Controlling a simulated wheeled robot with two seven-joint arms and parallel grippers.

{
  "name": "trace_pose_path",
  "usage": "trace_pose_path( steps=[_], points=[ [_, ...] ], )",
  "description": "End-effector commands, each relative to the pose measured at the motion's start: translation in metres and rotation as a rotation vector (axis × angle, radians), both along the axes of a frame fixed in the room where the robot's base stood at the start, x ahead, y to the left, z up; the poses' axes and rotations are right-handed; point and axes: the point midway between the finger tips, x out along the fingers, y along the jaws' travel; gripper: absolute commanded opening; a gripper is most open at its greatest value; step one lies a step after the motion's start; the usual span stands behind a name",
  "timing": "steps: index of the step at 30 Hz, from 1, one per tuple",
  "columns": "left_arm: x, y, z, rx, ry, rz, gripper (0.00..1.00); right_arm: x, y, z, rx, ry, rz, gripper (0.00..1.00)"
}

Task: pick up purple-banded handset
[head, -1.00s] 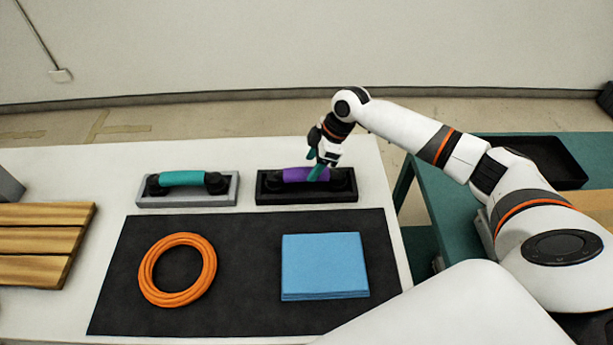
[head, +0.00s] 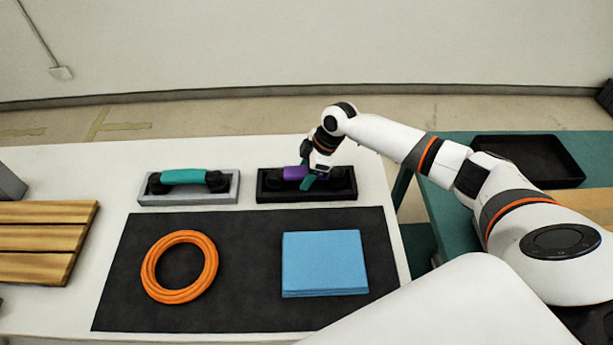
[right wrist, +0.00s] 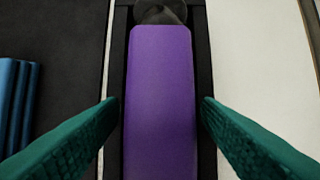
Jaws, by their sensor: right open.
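The purple-banded handset (head: 294,173) lies in its black cradle (head: 267,197) at the back of the white table. In the right wrist view its purple band (right wrist: 161,95) runs up the middle of the picture, with a dark end piece at the top. My right gripper (head: 310,181) is open at the handset. In the right wrist view its green fingers (right wrist: 160,108) stand on either side of the purple band, with a gap on both sides. In the head view the gripper hides part of the band. My left gripper is out of view.
A teal-banded handset (head: 183,176) rests in a grey cradle (head: 150,199) to the left. A dark mat (head: 245,308) holds an orange ring (head: 211,265) and a blue folded cloth (head: 324,263). A wooden slatted piece (head: 40,240) lies at left. A black tray (head: 560,165) stands on a teal table.

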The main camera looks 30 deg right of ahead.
Motion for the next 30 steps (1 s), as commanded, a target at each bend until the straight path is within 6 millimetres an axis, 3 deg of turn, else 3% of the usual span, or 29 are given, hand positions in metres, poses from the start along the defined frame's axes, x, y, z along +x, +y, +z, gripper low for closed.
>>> trace_pose_path(
  steps=[9, 20, 26, 30],
  points=[
    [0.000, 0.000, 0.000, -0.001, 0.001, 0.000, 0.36, 0.000, 0.000, -0.001, 0.000, 0.000, 0.000, 0.58],
    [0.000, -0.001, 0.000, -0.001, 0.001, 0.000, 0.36, 0.001, 0.000, 0.000, 0.001, -0.002, 0.000, 0.03],
    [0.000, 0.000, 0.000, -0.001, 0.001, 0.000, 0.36, 0.001, 0.000, 0.001, 0.001, -0.003, 0.000, 0.03],
    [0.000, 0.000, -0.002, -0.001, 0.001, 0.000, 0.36, 0.002, 0.000, 0.012, 0.001, -0.005, 0.002, 0.03]
  ],
)
